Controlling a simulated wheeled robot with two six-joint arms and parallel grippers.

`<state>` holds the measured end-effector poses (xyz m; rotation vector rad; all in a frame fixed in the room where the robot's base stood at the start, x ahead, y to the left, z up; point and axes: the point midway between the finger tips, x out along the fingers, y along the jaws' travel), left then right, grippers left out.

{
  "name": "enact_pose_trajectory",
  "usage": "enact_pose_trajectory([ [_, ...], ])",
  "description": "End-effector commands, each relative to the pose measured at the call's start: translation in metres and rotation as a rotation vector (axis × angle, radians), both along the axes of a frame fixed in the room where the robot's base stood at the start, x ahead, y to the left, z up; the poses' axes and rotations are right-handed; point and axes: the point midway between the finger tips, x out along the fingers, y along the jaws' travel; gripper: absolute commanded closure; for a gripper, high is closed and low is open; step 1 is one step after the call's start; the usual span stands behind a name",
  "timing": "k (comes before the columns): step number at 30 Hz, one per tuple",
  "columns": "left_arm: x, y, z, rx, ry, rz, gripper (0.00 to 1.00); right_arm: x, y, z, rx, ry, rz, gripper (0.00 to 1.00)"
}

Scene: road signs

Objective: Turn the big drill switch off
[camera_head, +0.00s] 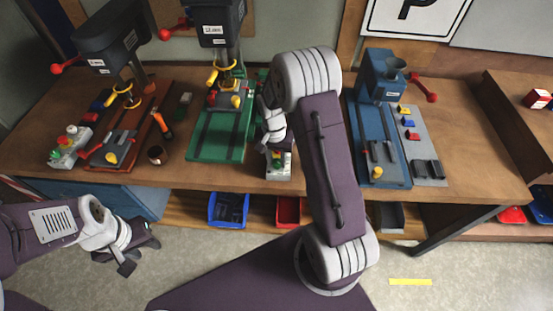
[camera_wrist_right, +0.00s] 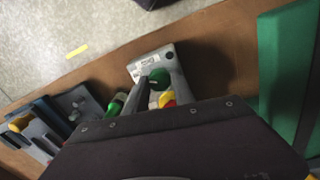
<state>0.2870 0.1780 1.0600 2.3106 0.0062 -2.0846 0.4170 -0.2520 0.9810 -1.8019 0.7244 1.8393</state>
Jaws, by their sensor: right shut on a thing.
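The big green-based drill press (camera_head: 222,125) stands at the back middle of the workbench. A grey switch box (camera_head: 279,173) with green, red and yellow controls sits near the bench's front edge, right of the green base. In the right wrist view the box (camera_wrist_right: 150,62) shows a dark green knob (camera_wrist_right: 160,78) and a red-yellow part (camera_wrist_right: 167,98). My right gripper (camera_wrist_right: 159,84) points down over the box, its fingers shut on the green knob; my gripper body hides part of the box. My left gripper (camera_head: 138,254) is open and empty, in front of the bench and below its top.
A smaller drill (camera_head: 110,45) with its own switch box (camera_head: 70,145) stands left. A blue machine (camera_head: 380,120) with a red lever stands right. An orange-handled tool (camera_head: 162,124) and a dark cup (camera_head: 155,155) lie between the drills. Blue (camera_head: 228,224) and red bins are under the bench.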

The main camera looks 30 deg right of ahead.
Motion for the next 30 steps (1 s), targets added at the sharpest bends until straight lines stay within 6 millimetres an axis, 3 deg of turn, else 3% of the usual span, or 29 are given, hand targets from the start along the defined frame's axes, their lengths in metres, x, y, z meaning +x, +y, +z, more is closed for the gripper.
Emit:
enact_pose_trajectory([
  [13,0.0,0.0,0.001,0.0,0.0,0.0,0.64,0.004,-0.001,0.003,-0.003,-0.013,-0.008,1.0],
  [14,0.0,0.0,0.001,0.0,0.0,0.0,0.64,0.004,-0.001,0.003,-0.003,-0.013,-0.008,0.61],
  [15,0.0,0.0,0.001,0.0,0.0,0.0,0.64,0.004,-0.001,0.003,-0.002,-0.012,-0.009,0.5],
  [16,0.0,0.0,0.001,0.0,0.0,0.0,0.64,0.003,-0.001,0.003,-0.002,-0.01,-0.009,0.48],
  [25,0.0,0.0,0.0,0.0,0.0,0.0,0.64,0.002,0.0,0.003,-0.001,-0.006,-0.008,0.48],
  [30,0.0,0.0,-0.005,0.0,0.0,0.0,0.64,0.004,0.001,0.03,-0.002,-0.012,-0.007,0.48],
])
